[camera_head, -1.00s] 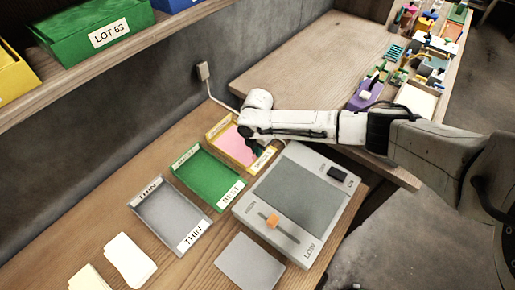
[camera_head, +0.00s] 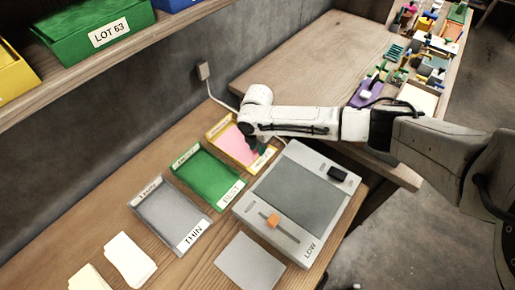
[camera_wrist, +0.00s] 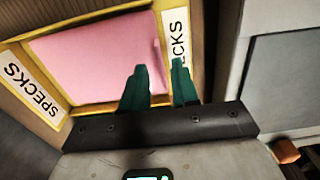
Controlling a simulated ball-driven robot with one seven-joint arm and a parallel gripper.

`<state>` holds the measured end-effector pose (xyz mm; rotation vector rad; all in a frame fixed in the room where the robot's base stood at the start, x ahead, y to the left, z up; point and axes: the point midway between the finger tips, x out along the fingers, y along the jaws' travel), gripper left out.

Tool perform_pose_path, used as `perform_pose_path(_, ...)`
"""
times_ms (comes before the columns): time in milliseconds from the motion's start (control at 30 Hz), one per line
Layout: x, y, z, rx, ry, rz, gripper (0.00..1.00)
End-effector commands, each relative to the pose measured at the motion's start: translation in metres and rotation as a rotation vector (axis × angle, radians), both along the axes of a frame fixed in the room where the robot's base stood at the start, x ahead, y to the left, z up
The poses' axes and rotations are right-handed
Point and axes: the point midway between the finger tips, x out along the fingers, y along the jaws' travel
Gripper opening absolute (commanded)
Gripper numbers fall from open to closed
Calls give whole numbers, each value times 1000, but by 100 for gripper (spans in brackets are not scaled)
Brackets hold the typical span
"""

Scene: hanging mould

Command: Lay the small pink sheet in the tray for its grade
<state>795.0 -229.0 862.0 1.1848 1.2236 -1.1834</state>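The pink sheet (camera_head: 233,143) lies inside the yellow tray (camera_head: 212,133), whose labels read SPECKS in the wrist view. There the sheet (camera_wrist: 95,55) covers most of the tray floor, and its right edge looks slightly curled. My gripper (camera_head: 258,148) is over the right end of this tray. In the wrist view its two teal fingers (camera_wrist: 161,88) stand apart with a gap between them, and nothing shows held there. The fingers are near the tray's right wall and label. A green tray (camera_head: 208,178) and a grey tray (camera_head: 167,214), labelled THIN, stand in line beside it.
A grey gauge box (camera_head: 300,200) with an orange slider (camera_head: 272,221) stands right of the trays. A grey sheet (camera_head: 249,262) and pale sheets (camera_head: 130,260) lie at the front. A shelf with bins (camera_head: 95,30) overhangs at upper left.

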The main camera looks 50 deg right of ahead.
Motion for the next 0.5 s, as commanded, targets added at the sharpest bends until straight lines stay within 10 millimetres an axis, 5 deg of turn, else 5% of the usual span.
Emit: perform_pose_path(500,0,0,95,-1,-1,1,29)
